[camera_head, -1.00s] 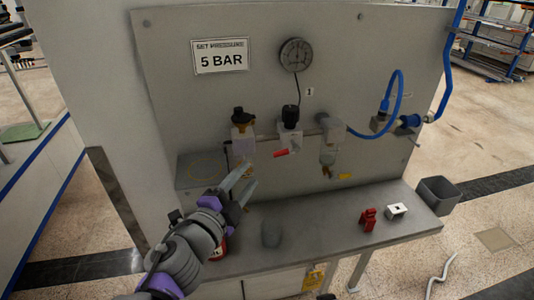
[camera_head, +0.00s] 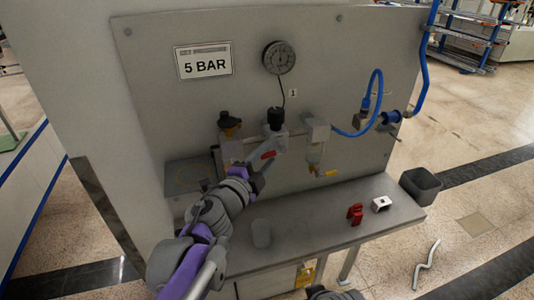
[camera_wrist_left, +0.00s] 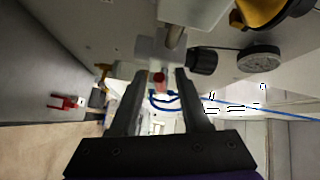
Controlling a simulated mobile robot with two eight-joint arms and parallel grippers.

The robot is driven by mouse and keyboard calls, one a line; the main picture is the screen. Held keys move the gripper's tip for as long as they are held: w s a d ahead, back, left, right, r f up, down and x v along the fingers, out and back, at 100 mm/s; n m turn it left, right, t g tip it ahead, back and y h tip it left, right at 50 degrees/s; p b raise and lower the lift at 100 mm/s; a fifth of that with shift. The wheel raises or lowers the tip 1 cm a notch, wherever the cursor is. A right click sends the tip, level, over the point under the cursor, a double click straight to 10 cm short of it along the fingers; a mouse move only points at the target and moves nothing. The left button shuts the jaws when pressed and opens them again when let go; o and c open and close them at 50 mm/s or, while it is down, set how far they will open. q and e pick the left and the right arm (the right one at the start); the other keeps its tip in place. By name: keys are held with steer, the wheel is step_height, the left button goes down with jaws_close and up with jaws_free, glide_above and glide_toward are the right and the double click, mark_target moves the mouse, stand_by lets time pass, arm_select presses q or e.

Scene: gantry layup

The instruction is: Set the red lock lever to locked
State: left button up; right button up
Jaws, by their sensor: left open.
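The red lock lever (camera_head: 268,155) is on the middle unit of the air line on the grey panel, below a black knob (camera_head: 275,118). It is partly hidden by my left gripper (camera_head: 265,163), which is open at the lever. In the left wrist view, the red lever (camera_wrist_left: 159,80) shows between the two open fingers (camera_wrist_left: 160,85). I cannot tell whether either finger touches it. My right gripper is not clearly seen.
The pressure gauge (camera_head: 279,58) is above, and a blue hose (camera_head: 376,95) loops at the right. Below, the bench (camera_head: 310,222) holds a grey cup (camera_head: 261,233), a red clamp-like part (camera_head: 355,213) and a white block (camera_head: 381,204). A grey bin (camera_head: 420,186) is at the right.

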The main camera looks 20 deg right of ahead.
arm_select(q)
steer(key=shift+w+d, duration=0.2)
steer(key=shift+w, duration=0.05)
jaws_close()
